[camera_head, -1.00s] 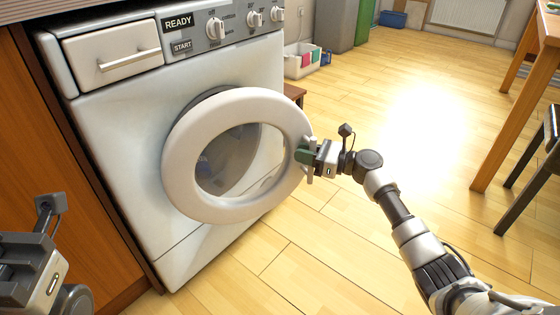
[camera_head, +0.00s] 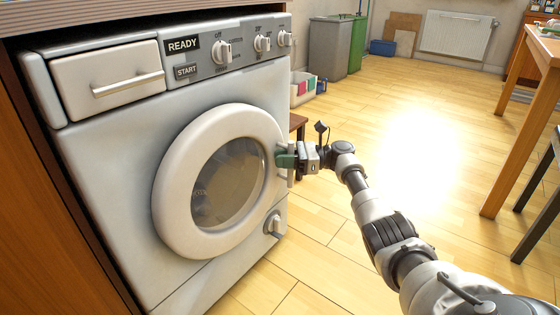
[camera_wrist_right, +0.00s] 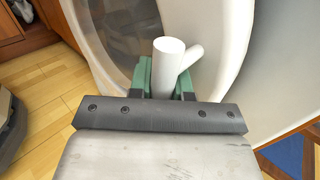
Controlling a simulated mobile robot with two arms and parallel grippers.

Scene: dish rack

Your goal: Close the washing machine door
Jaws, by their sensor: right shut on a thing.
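The white washing machine (camera_head: 120,160) stands at the left in the head view. The handle also shows between the fingers in the right wrist view (camera_wrist_right: 167,66). My left gripper is out of view.
A knob (camera_head: 274,225) sits on the machine's lower right front. A brown cabinet (camera_head: 50,220) borders the machine on the left. A wooden table (camera_head: 535,125) and a dark chair stand at the right. The floor between is clear.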

